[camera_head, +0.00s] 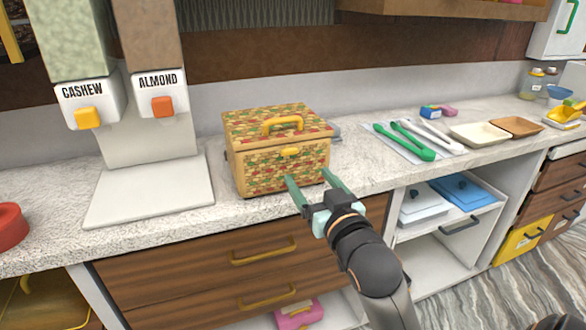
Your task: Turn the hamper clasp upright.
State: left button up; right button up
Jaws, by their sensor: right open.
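The hamper (262,173) is a box with a red, green and yellow pattern and yellow trim, standing on the counter with its lid down. A yellow handle (283,121) is on its lid. The yellow clasp (290,152) is on the front face near the lid edge and appears to lie sideways. My right gripper (311,183) is open and empty, with its green fingers pointing at the hamper's front, below the clasp. Whether a fingertip touches the hamper, I cannot tell. My left gripper is not in view.
Cashew (87,104) and almond (158,100) dispensers stand left of the hamper. Green tongs (405,142) and shallow trays (479,135) lie to the right. A red round object (10,226) sits at the far left. Drawers with yellow handles (264,252) are below the counter.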

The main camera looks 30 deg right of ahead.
aim_at(291, 153)
jog(key=x, duration=0.9)
jog(key=shift+w, duration=0.35)
grip_shut()
